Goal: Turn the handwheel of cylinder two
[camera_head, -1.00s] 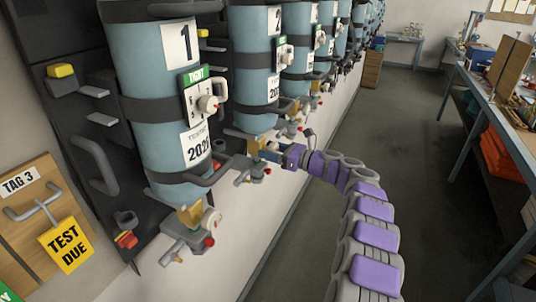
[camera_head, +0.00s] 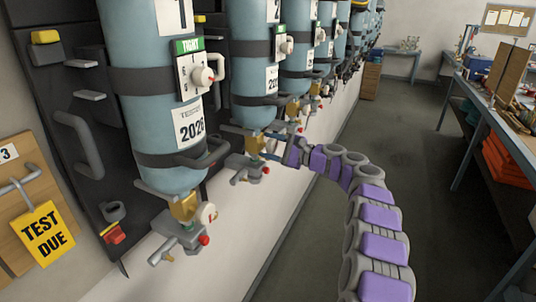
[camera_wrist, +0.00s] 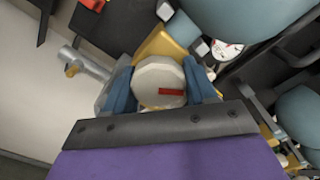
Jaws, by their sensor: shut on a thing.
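Cylinder two (camera_head: 256,85) is a blue-grey tank, second in the row from the left, with black straps and a brass valve (camera_head: 254,145) under it. In the wrist view, its handwheel (camera_wrist: 158,82) is a round off-white knob with a red mark pointing right. My gripper (camera_wrist: 160,88) has its two blue fingers on either side of the handwheel, shut on it. In the head view, my gripper (camera_head: 272,147) reaches in from the right at the valve below cylinder two; the handwheel is hidden there. A pressure gauge (camera_wrist: 226,48) shows beside the valve in the wrist view.
Cylinder one (camera_head: 158,100) stands nearer on the left, with its own valve (camera_head: 186,207) and gauge below. Further cylinders (camera_head: 297,60) continue behind. A bench (camera_head: 478,110) with orange items stands at right. The floor (camera_head: 395,125) between is clear.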

